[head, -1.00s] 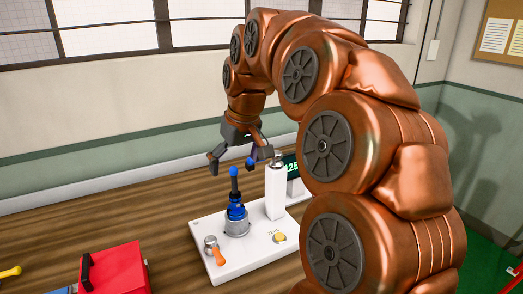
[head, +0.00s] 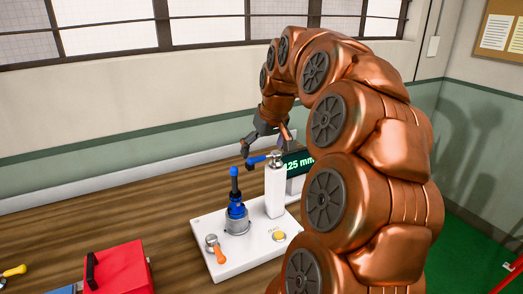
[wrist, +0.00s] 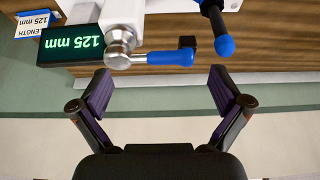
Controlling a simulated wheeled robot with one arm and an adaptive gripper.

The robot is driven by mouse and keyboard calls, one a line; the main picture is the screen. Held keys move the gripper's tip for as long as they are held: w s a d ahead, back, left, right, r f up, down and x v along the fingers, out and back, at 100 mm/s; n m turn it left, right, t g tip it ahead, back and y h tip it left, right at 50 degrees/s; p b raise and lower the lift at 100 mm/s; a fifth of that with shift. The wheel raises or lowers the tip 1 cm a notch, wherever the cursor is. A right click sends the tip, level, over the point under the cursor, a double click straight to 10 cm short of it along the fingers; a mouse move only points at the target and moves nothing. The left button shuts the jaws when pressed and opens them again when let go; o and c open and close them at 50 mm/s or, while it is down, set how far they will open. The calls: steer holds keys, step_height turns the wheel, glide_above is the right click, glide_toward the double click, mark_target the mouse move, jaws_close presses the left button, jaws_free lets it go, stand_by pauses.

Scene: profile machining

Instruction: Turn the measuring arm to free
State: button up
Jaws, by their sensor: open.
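The measuring arm (head: 258,159) is a blue-gripped lever with a silver hub on top of a white post (head: 275,190). It points left in the head view, toward the upright tool. In the wrist view the measuring arm (wrist: 170,58) extends right from its silver hub (wrist: 120,46). My gripper (head: 265,146) hovers by the top of the post. In the wrist view my gripper (wrist: 160,92) is open and empty, its fingers spread either side of the lever's line, apart from it.
The tool (head: 236,185), black with a blue tip, stands in a blue and grey holder on a white base (head: 225,262). An orange-handled lever (head: 216,249) and yellow button (head: 279,236) sit there. A green display (head: 299,162) reads 125 mm. A red box (head: 122,268) stands left.

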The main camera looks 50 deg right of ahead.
steer(key=shift+x, duration=1.05)
steer(key=shift+s+a+f, duration=0.1)
steer(key=shift+a, duration=0.05)
steer(key=c, duration=1.6)
